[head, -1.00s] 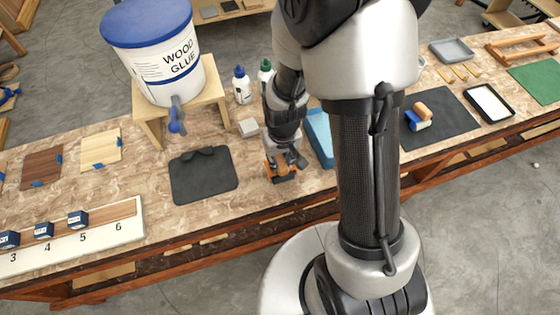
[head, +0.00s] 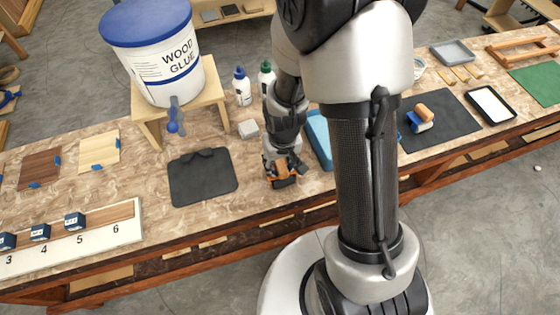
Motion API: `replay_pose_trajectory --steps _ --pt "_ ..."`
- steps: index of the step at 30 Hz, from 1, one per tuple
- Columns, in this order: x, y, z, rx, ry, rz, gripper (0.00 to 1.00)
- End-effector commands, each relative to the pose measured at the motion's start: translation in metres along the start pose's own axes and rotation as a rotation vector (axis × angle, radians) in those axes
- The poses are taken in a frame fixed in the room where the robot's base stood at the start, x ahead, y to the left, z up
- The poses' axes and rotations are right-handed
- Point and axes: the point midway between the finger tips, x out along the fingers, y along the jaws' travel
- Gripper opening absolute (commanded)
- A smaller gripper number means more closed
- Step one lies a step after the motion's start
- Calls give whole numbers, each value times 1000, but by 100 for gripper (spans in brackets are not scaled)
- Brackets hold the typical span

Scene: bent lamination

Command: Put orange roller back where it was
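The orange roller (head: 283,172) is on or just above the marbled bench top near its front edge, right of a black mat. It shows a wood-coloured drum and orange frame parts. My gripper (head: 285,167) points down at it, with dark fingers around or beside the drum. The fingers hide much of the roller. I cannot tell whether they are closed on it or whether it touches the bench. A second roller, blue with a wooden drum (head: 421,117), lies on a dark mat (head: 455,122) at the right.
A blue tray (head: 319,138) lies right of my gripper, partly behind my arm. A numbered board (head: 75,245) is at the left.

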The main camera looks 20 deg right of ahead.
Motion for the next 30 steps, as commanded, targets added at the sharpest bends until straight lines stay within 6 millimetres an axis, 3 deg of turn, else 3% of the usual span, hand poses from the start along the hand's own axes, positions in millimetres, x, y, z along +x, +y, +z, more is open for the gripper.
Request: replay_pose_trajectory --steps 4,17,30 --pt "5 0 7 0 -17 0 45" --pt "-5 0 5 0 -15 0 45" --pt "-99 0 -1 0 -2 0 45"
